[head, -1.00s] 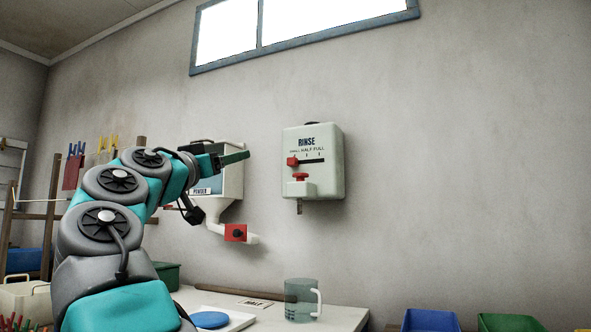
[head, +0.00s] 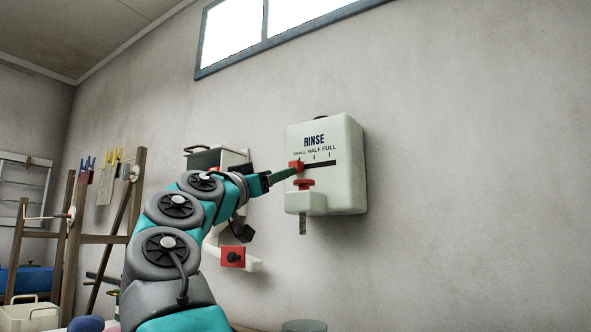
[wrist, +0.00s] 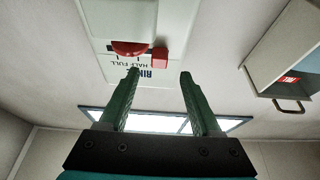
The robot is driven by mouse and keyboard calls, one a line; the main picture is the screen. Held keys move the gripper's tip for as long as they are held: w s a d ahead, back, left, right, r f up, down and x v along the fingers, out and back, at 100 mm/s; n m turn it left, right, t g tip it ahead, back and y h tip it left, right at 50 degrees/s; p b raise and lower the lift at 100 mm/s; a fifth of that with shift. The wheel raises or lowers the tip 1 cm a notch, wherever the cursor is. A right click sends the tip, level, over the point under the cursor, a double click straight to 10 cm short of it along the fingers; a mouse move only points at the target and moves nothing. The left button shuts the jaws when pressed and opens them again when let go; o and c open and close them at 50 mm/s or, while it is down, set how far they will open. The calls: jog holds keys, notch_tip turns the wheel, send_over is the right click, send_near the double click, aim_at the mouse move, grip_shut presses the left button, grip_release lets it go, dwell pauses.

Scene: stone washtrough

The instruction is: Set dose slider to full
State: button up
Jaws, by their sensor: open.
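The white rinse dispenser (head: 347,190) hangs on the wall, labelled SMALL, HALF and FULL along a dark slot (head: 322,163). Its red slider knob (head: 296,166) sits at the left end of the slot, at SMALL. The knob also shows in the wrist view (wrist: 160,57), ahead of the space between the fingertips. My gripper (head: 292,174) is open, its green fingers pointing at the knob from the left. In the wrist view my gripper (wrist: 160,74) has nothing between its fingers. I cannot tell whether a finger touches the knob.
A red push button (head: 304,184) sits just below the slot on the dispenser. A wooden rack (head: 70,240) stands at the left. The wall right of the rinse dispenser is clear.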

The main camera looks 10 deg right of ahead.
aim_at(293, 166)
jog(key=p+x, duration=0.3)
jog(key=x, duration=0.2)
jog(key=shift+r, duration=0.25)
jog(key=shift+w+d, duration=0.4)
jog(key=shift+d, duration=0.05)
grip_shut()
dwell(0.8)
